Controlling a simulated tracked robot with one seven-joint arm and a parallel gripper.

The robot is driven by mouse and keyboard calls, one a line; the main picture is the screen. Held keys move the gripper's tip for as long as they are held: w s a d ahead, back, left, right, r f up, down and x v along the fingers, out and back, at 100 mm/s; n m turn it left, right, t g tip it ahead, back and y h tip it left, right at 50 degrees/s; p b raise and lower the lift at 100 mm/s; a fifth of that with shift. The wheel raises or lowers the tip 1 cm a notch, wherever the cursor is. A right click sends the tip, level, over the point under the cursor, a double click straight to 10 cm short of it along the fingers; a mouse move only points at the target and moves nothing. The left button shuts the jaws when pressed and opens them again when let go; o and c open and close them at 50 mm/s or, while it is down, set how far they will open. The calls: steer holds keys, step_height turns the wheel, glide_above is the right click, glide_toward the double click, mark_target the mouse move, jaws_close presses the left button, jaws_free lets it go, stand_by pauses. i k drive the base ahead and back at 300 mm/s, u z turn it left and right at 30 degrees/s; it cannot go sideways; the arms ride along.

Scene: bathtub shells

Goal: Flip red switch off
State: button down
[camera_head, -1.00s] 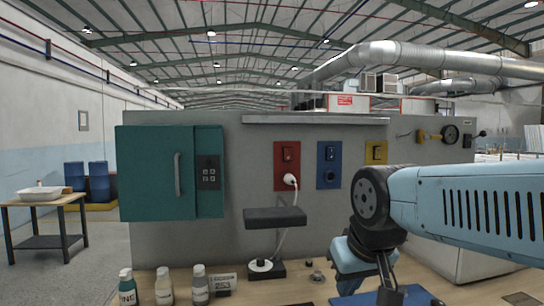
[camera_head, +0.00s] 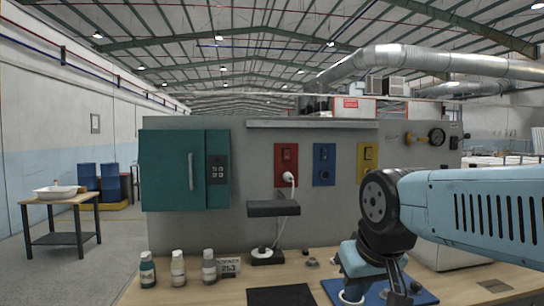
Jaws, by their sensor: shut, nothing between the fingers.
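A red switch panel (camera_head: 287,165) is on the grey wall panel, left of a blue panel and a yellow one. Its red switch (camera_head: 287,154) is in the upper part; its position is too small to tell. A white plug (camera_head: 288,177) with a cable hanging down sits in the socket below the switch. My gripper (camera_head: 398,290) points down at the lower right, low over the workbench and well to the right of the red panel. It looks shut and empty, though its fingertips are small and partly hidden by the wrist.
A teal cabinet (camera_head: 172,172) stands out left of the panels. Several bottles (camera_head: 178,268), a black mat (camera_head: 280,296) and a blue mat (camera_head: 335,289) are on the wooden workbench (camera_head: 235,293). A gauge (camera_head: 436,137) is at upper right.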

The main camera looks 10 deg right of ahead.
mark_target(287, 152)
steer(key=z, duration=0.15)
steer(key=i, duration=0.9)
steer(key=u, duration=0.05)
